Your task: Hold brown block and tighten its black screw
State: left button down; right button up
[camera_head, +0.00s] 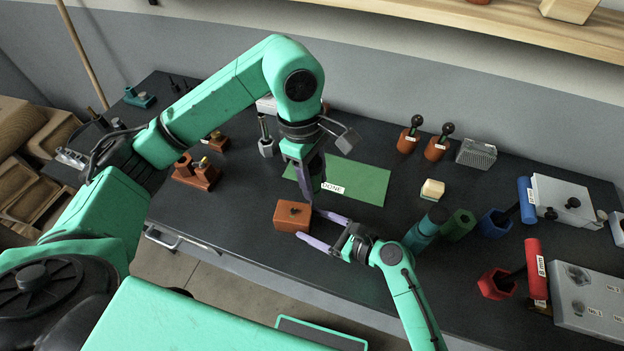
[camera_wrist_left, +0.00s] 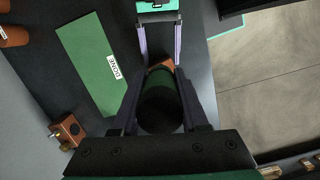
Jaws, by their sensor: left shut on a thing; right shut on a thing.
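The brown block (camera_head: 288,221) sits on the dark table at the front of the green mat. A small black screw (camera_head: 294,211) shows on its top. My right gripper (camera_head: 310,226) is shut on the block from the right; its purple fingers show in the left wrist view (camera_wrist_left: 160,48). My left gripper (camera_head: 311,190) points down behind and right of the block. In the left wrist view it is shut on a dark green and black cylindrical handle (camera_wrist_left: 160,108). That handle hides most of the block (camera_wrist_left: 160,64) and the screw there. I cannot see the handle's lower end.
A green mat labelled DONE (camera_head: 365,183) lies behind the block. A reddish block with brass parts (camera_head: 197,174) stands left. Green (camera_head: 459,225), blue (camera_head: 493,222) and red (camera_head: 497,284) hexagonal holders stand right. A white-topped block (camera_head: 432,190) stands near the mat.

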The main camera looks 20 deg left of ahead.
jog(key=shift+a, duration=0.1)
pick_arm(q)
jog(key=a+r+n, duration=0.2)
jog(key=a+r, duration=0.2)
jog(key=shift+w+a, duration=0.15)
jog(key=shift+a, duration=0.2)
jog(key=shift+f, duration=0.15)
notch_tip(320, 180, down, 5)
jog(key=shift+r, duration=0.15)
